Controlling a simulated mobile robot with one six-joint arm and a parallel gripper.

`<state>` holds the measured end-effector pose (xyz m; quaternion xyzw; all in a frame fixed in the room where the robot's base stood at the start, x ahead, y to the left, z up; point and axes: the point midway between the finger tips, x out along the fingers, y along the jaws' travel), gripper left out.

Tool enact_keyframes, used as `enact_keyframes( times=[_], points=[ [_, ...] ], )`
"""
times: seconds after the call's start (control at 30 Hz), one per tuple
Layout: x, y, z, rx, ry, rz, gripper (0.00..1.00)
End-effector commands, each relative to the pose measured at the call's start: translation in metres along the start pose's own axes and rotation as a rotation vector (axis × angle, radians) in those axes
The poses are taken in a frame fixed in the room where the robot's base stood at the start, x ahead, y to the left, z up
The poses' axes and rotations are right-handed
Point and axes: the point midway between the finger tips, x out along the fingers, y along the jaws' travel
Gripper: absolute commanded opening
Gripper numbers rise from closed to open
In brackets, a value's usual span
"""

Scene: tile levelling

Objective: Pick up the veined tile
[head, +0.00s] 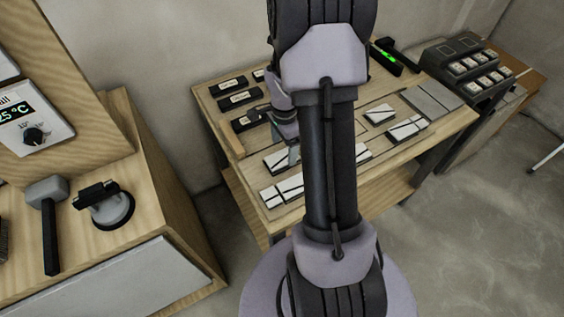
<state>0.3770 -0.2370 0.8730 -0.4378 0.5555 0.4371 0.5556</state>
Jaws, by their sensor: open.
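Several small white tiles lie on the wooden workbench (455,122), some crossed by dark lines. One white tile (278,161) lies just below my gripper (286,146), at the left of my arm. Another pale tile with a dark line (291,187) lies nearer the front edge, and one more (405,130) is right of my arm. I cannot tell from this view which is the veined tile. My gripper is open, points down and appears to hold nothing. Its fingertips are small here, and their height above the tile is unclear. My arm hides the middle of the bench.
Black label-like blocks (239,100) line the bench's back left. Grey slabs (433,101) and a dark rack of pale blocks (470,65) are at the right. A mallet (49,215) and a suction cup tool (106,207) lie on the left cabinet. Open floor is at lower right.

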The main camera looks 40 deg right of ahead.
Motion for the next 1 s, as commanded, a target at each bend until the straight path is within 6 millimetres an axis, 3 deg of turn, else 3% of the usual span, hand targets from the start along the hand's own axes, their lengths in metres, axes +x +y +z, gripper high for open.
enact_keyframes(
  times=[0.23, 0.43, 0.8, 1.0],
  points=[
    [0.048, -0.003, 0.003, -0.002, -0.001, 0.003, 0.76],
    [0.047, -0.003, 0.003, -0.001, 0.0, 0.0, 0.76],
    [0.047, -0.003, 0.003, -0.001, 0.0, 0.001, 0.07],
    [0.047, -0.003, 0.003, -0.001, 0.0, 0.001, 0.07]
  ],
)
